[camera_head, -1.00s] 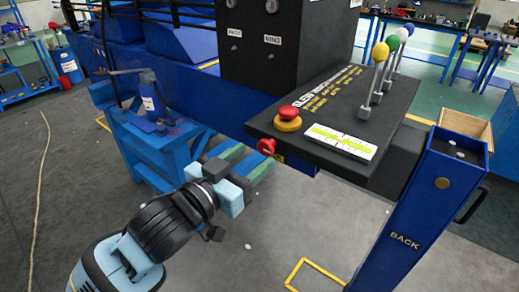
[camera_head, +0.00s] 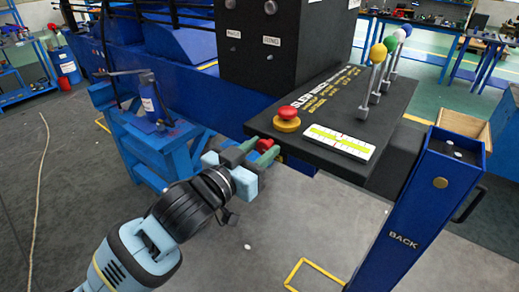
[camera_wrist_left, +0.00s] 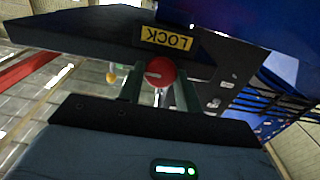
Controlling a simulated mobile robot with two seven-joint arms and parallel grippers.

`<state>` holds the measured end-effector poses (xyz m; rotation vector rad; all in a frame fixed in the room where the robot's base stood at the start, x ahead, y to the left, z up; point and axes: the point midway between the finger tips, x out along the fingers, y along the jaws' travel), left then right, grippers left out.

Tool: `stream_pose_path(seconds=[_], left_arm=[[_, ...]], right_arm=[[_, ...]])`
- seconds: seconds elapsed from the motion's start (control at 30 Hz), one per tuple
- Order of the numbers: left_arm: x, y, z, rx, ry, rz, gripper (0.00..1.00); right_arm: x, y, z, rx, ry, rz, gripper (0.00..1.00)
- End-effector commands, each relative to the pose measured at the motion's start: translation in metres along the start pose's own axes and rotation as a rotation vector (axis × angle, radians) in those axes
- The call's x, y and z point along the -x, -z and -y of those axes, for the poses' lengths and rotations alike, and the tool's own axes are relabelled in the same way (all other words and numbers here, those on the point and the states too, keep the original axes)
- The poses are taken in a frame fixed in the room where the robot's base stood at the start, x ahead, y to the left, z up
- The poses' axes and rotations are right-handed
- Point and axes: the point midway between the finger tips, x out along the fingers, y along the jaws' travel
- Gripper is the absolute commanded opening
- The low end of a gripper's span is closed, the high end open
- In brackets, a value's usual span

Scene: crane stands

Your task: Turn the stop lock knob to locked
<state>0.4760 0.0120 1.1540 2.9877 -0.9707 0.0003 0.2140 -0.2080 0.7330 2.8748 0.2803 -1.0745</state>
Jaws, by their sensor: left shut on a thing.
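The red stop lock knob (camera_head: 264,145) sits on the front edge of the dark control panel (camera_head: 400,110), below the red stop button. My left gripper (camera_head: 257,153) has its green fingers on either side of the knob and is shut on it. In the left wrist view the round knob (camera_wrist_left: 161,72) shows between the two fingers (camera_wrist_left: 160,90), with a pale mark pointing to picture left. A yellow LOCK label (camera_wrist_left: 166,38), upside down, is on the panel beside the knob. My right gripper is not in view.
A red mushroom button (camera_head: 288,113) on a yellow base stands on the panel just above the knob. Several levers with coloured balls (camera_head: 378,53) rise at the panel's right. A blue post marked BACK (camera_head: 415,205) stands at the right. The floor below the gripper is open.

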Motion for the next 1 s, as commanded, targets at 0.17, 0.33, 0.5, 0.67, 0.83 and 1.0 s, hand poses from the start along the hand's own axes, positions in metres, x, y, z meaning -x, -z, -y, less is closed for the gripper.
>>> stream_pose_path(seconds=[0.17,0.33,0.5,0.67,0.83,1.0], left_arm=[[0.0001,-0.0002,0.0000,-0.007,0.000,0.000,0.12],[0.0001,-0.0001,-0.0001,-0.051,0.000,0.000,0.12],[0.0001,-0.0002,-0.0006,-0.148,-0.001,0.001,0.12],[0.0002,-0.0005,-0.0007,-0.283,0.000,0.001,0.12],[0.0001,-0.0005,-0.0014,-0.444,0.000,0.001,0.12],[0.0001,-0.0010,-0.0020,-0.606,0.000,0.001,0.12]], right_arm=[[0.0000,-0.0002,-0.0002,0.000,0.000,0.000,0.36],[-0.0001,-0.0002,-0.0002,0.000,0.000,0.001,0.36],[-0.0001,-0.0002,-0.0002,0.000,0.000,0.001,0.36],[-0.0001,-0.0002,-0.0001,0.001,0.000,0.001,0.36],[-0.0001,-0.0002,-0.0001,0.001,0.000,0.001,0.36],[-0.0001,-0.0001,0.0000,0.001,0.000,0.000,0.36]])
